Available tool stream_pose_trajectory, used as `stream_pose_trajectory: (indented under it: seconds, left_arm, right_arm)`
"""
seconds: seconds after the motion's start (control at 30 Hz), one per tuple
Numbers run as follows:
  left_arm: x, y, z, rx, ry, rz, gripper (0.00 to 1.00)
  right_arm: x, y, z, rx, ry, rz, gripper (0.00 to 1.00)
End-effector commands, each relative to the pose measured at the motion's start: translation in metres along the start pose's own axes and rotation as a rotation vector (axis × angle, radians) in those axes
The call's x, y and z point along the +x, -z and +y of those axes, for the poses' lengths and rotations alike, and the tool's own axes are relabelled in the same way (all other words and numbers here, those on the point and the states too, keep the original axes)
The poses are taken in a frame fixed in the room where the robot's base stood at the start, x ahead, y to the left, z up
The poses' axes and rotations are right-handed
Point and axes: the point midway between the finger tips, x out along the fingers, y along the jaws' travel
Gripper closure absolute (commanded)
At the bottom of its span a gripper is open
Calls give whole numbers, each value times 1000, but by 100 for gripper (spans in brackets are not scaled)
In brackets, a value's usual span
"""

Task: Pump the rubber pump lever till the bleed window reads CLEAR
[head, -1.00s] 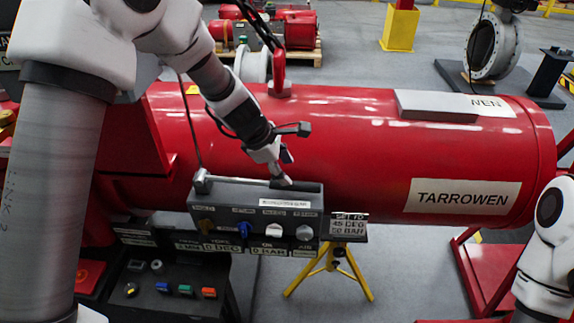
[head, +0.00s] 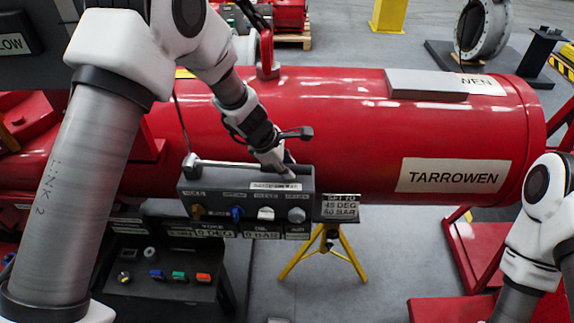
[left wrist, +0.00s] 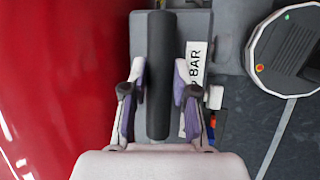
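The dark grey pump box (head: 245,192) with a row of knobs stands in front of the red cylinder (head: 335,110). A pale rod (head: 225,165) lies along its top edge. My left gripper (head: 280,165) is low over the right part of the box top. In the left wrist view, the dark round lever grip (left wrist: 160,75) runs between the two fingers of my left gripper (left wrist: 159,90). The fingers straddle it, with a narrow gap visible on the left side. The small display plates (head: 260,228) under the box are too small to read surely, and I cannot make out CLEAR.
A plate marked 45 DEG, 50 BAR (head: 340,207) sits right of the box above a yellow stand (head: 325,250).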

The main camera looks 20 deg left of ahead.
Motion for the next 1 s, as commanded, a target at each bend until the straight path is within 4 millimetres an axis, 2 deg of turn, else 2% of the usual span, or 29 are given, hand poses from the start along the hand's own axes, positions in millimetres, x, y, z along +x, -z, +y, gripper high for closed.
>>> stream_pose_trajectory:
  seconds: [0.13, 0.23, 0.4, 0.5, 0.6, 0.73, 0.97, 1.0]
  left_arm:
    - [-4, -1, 3, -8, -7, -23, 100]
    - [-17, -4, 7, -25, -18, -90, 100]
    - [-64, -14, 20, -70, -41, -274, 100]
    - [-90, -16, 26, -94, -51, -374, 100]
    - [-108, -16, 30, -109, -57, -442, 100]
    - [-117, -16, 31, -115, -60, -476, 100]
    - [-117, -16, 31, -114, -60, -476, 100]
    - [-117, -16, 31, -114, -60, -475, 69]
  right_arm:
    - [6, 0, 0, 0, 0, 0, 60]
    - [20, 0, 0, 0, 0, 0, 60]
    - [36, 0, 0, 0, 0, 0, 60]
    - [39, 0, 0, 0, 0, 0, 60]
    - [39, 0, 0, 0, 0, 0, 60]
    - [39, 0, 0, 0, 0, 0, 60]
    - [39, 0, 0, 0, 0, 0, 60]
    - [39, 0, 0, 0, 0, 0, 60]
